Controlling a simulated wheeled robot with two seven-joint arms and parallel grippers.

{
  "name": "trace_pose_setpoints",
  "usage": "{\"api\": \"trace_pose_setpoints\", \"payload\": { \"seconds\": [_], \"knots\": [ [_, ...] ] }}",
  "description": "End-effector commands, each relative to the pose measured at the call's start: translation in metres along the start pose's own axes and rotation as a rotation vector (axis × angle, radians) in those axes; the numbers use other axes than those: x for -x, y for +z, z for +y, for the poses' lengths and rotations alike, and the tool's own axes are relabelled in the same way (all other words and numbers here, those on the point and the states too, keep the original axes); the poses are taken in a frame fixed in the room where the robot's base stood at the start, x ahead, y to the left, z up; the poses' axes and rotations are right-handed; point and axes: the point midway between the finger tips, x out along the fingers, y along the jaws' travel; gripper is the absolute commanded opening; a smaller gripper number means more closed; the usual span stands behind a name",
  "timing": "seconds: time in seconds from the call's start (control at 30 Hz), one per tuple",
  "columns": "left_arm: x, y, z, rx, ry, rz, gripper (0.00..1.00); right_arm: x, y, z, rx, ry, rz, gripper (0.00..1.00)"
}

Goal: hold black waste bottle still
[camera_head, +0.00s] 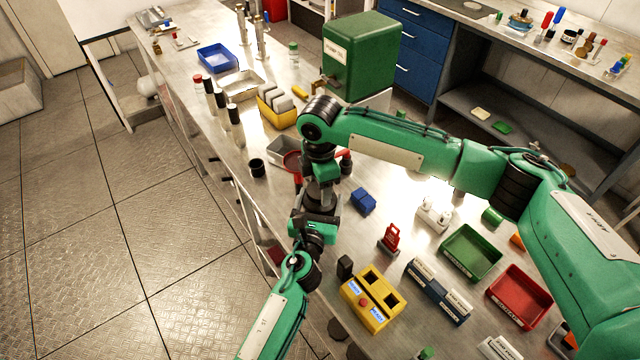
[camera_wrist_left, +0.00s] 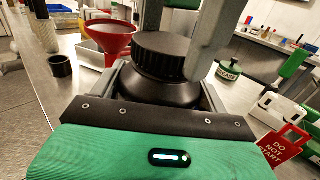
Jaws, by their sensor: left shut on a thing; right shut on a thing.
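The black waste bottle (camera_wrist_left: 158,91) stands upright in the left wrist view, with its ribbed black cap (camera_wrist_left: 162,55) on top. My left gripper (camera_head: 319,215) is shut on the bottle, one finger on each side below the cap. Its lower body is hidden behind the gripper housing. My right gripper (camera_head: 321,185) comes down from above, and its grey fingers straddle the cap, shut on it. In the head view both grippers cover most of the bottle.
A red funnel (camera_wrist_left: 108,38) is close beside the bottle. A green tank (camera_head: 360,55) is behind.

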Motion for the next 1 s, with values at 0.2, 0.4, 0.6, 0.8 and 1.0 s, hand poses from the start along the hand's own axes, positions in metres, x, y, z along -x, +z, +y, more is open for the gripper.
{"api": "trace_pose_setpoints", "payload": {
  "seconds": [0.2, 0.4, 0.6, 0.8, 1.0],
  "knots": [
    [0.0001, -0.0004, 0.0, 0.0, 0.0, 0.001, 0.12, -0.0007, -0.001, -0.0003, -0.378, -0.001, 0.003, 0.28],
    [0.0001, -0.0004, -0.0001, 0.0, 0.0, 0.001, 0.12, -0.0005, -0.0013, 0.0, -0.731, -0.001, 0.004, 0.28],
    [0.0001, -0.0004, -0.0001, 0.0, 0.0, 0.001, 0.12, -0.0007, -0.0011, -0.0002, -1.04, -0.002, 0.002, 0.28],
    [0.0002, -0.0004, -0.0002, -0.001, 0.0, 0.001, 0.12, -0.0001, -0.0004, 0.0003, -1.037, 0.001, 0.001, 0.64],
    [0.0001, -0.0004, -0.0002, 0.0, 0.0, 0.001, 0.12, -0.0002, -0.0003, 0.0002, -1.036, 0.001, 0.0, 0.81]
  ]
}}
